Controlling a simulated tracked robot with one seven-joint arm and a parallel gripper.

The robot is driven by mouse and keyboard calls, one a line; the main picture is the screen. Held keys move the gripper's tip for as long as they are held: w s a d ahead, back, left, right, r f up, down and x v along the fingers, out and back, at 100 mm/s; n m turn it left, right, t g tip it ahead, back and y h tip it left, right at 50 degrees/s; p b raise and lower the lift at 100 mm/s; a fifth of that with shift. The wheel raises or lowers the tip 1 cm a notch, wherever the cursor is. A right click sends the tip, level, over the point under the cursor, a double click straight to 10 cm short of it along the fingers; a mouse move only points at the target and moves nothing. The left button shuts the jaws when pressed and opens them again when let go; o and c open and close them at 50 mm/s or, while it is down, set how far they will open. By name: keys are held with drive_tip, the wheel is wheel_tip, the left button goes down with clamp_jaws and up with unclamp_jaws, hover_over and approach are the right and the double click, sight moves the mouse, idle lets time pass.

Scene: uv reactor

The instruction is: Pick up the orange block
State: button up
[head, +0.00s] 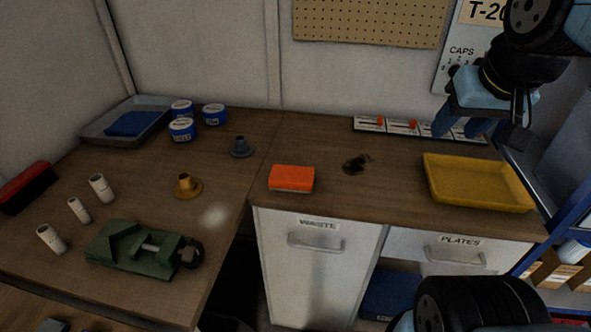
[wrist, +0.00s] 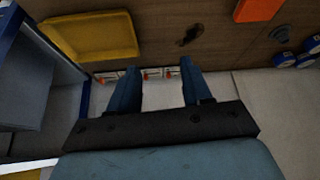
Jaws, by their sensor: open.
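The orange block (head: 292,178) lies flat on the wooden counter near its front edge, above the drawer marked WASTE. It has a paler underside. In the wrist view the orange block (wrist: 257,10) shows at the top edge, partly cut off. My gripper (head: 462,122) is raised at the right in the head view, well apart from the block, above the back of the counter. In the wrist view my gripper (wrist: 157,75) has its two blue fingers spread with nothing between them.
A yellow tray (head: 478,184) stands right of the block, with a small dark object (head: 357,163) between them. A grey flanged part (head: 241,147), a brass one (head: 187,186) and a green vise (head: 140,248) are to the left.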

drive_tip(key=shift+o, duration=0.7)
drive_tip(key=shift+w+a, duration=0.15)
drive_tip(key=o, duration=0.8)
drive_tip(key=w+a+f+n+g, duration=0.1)
drive_tip(key=w+a+n, duration=0.2)
drive_tip(key=a, duration=0.1)
drive_tip(key=w+a+n+g, duration=0.1)
drive_tip(key=w+a+n, duration=0.1)
drive_tip(key=w+a, duration=0.1)
drive_tip(key=w+a+f+n, duration=0.1)
drive_tip(key=w+a+n, duration=0.2)
drive_tip(key=a, duration=0.2)
drive_tip(key=shift+w+f+n+g, duration=0.3)
drive_tip(key=shift+f+g, duration=0.05)
drive_tip(key=shift+g, duration=0.05)
drive_tip(key=n+g, duration=0.3)
drive_tip(key=n, duration=0.5)
hover_over(292, 174)
wheel_tip(292, 174, down, 8)
wheel_tip(292, 174, down, 14)
drive_tip(key=shift+r, duration=0.15)
